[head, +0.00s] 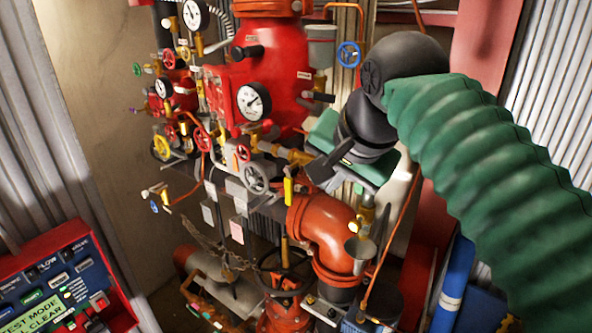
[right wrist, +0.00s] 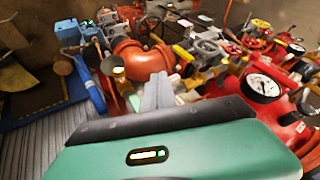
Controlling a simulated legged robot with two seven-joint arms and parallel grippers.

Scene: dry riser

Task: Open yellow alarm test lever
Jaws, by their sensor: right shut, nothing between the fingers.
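A yellow lever (head: 288,191) stands upright on the pipework in the middle of the head view, above the orange pipe elbow. It looks like the alarm test lever, but its label is not readable. It seems to be the yellow bar (right wrist: 183,53) just beyond my fingertips in the right wrist view. My right gripper (head: 318,172) is to the right of the lever and a little higher, apart from it. My left gripper is not in view.
The orange elbow (head: 325,228) lies below my right gripper. Red valves and gauges (head: 254,101) crowd the upper left. A control panel (head: 60,285) is at the lower left. A blue cylinder (head: 453,285) stands lower right.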

